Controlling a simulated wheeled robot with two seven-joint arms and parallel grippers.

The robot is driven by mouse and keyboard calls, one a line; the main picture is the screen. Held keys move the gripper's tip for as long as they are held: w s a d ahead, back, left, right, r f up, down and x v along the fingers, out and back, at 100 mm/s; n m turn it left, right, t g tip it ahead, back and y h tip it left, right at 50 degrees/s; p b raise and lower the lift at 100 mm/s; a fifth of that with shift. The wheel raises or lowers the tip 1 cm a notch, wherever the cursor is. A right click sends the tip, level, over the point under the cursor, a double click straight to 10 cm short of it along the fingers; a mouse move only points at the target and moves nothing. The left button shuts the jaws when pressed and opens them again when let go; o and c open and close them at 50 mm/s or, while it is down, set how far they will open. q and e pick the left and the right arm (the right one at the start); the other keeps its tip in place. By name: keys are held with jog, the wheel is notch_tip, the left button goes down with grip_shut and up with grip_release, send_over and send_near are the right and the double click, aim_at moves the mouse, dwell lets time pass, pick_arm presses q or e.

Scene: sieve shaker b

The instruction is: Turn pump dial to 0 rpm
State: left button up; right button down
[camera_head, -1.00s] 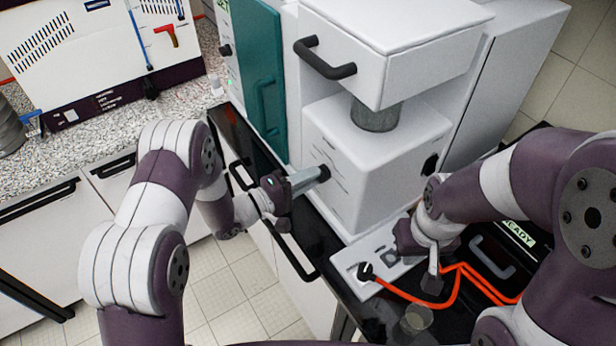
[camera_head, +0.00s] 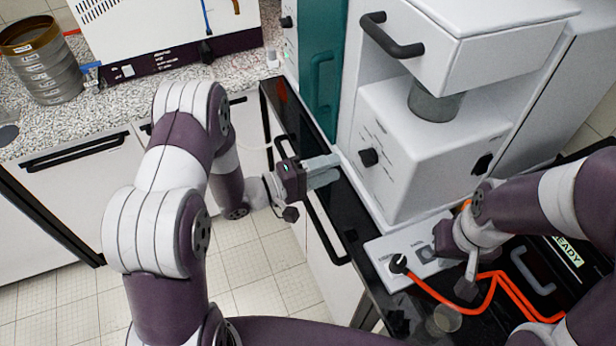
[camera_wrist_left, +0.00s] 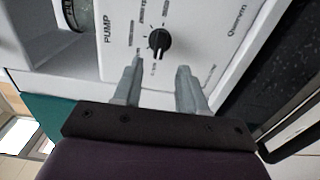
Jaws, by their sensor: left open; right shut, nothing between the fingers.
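The pump (camera_head: 410,140) is a white box with a small black dial (camera_head: 369,157) on its front face. In the left wrist view the dial (camera_wrist_left: 159,42) has a pale pointer mark toward the picture's bottom, and the "PUMP" lettering and scale look rotated; the scale figures are too small to read. My left gripper (camera_head: 335,168) is open in front of the dial, with a gap between fingertips and dial. Its two grey fingers (camera_wrist_left: 160,80) stand either side below the dial in the wrist view. My right gripper (camera_head: 467,287) is shut and empty, low over the bench at right.
A grey panel (camera_head: 415,258) with a black plug and orange cable (camera_head: 440,308) lies below the pump. A clear beaker (camera_head: 446,319) stands near my right gripper.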

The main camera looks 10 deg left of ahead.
pick_arm(q)
jog(key=b+v, duration=0.1)
jog(key=v, duration=0.5)
jog(key=shift+a, duration=0.1)
